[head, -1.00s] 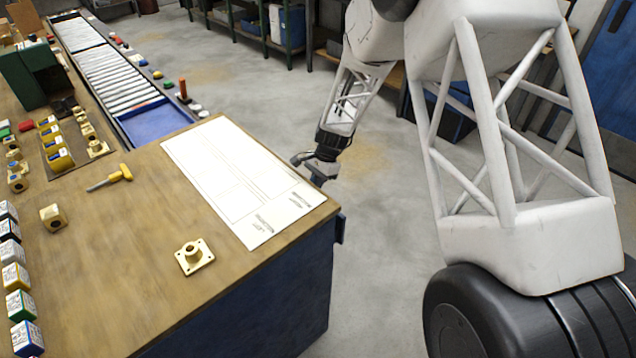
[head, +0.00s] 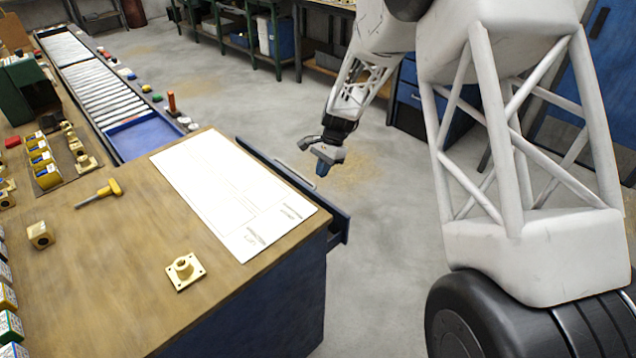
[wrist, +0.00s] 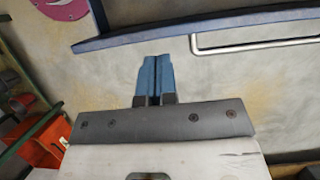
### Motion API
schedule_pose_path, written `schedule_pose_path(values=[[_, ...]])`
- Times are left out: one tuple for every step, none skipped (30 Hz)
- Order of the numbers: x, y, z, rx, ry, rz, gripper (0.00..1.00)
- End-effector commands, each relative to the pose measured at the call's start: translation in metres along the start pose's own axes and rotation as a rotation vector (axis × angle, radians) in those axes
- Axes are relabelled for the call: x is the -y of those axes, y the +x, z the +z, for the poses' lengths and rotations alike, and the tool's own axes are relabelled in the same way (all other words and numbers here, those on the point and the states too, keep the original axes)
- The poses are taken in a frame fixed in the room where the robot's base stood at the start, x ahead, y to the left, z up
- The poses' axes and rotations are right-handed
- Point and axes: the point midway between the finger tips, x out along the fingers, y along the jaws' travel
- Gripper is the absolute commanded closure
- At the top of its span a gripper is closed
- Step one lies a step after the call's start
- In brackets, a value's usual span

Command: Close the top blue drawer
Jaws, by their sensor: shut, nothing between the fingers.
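The top blue drawer (head: 335,205) stands pulled out from the right side of the wooden-topped workbench in the head view. Its front edge (wrist: 115,42) and metal bar handle (wrist: 255,47) cross the upper part of the wrist view. The handle also shows in the head view (head: 295,173). My gripper (head: 324,168) is just outside the drawer front, to its right. In the wrist view, the blue fingers (wrist: 154,75) are together and empty, pointing toward the drawer front with floor visible between. They look apart from the handle.
The bench top (head: 110,270) holds a white sheet (head: 230,195), a brass flanged part (head: 185,271) and a yellow-handled tool (head: 103,192). A roller conveyor (head: 100,75) lies behind. Open concrete floor (head: 250,100) lies beyond the drawer.

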Motion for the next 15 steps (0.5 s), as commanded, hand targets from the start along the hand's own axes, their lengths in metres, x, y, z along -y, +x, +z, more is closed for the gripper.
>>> schedule_pose_path(values=[[0.000,-0.008,0.000,-0.001,0.000,-0.002,1.00],[0.000,-0.012,0.000,-0.001,0.000,-0.002,1.00],[0.000,-0.017,0.000,-0.001,0.000,-0.003,1.00],[0.000,-0.020,0.000,-0.001,0.000,-0.003,1.00],[0.000,-0.023,0.000,-0.001,0.000,-0.003,1.00],[0.000,-0.026,0.000,-0.001,0.000,-0.002,1.00],[0.000,-0.028,0.000,0.000,0.000,-0.002,1.00],[0.000,-0.030,0.000,0.000,0.000,-0.002,1.00],[0.000,-0.031,0.000,0.000,0.000,-0.002,1.00],[0.000,-0.032,0.000,0.000,0.000,-0.002,1.00],[0.000,-0.033,0.000,-0.001,0.000,-0.002,1.00],[0.000,-0.034,0.000,-0.001,0.000,-0.002,1.00],[0.000,-0.034,0.000,-0.001,0.000,-0.002,1.00],[0.000,-0.034,0.000,-0.001,0.000,-0.001,1.00],[0.000,-0.034,0.000,-0.001,0.000,-0.001,1.00]])
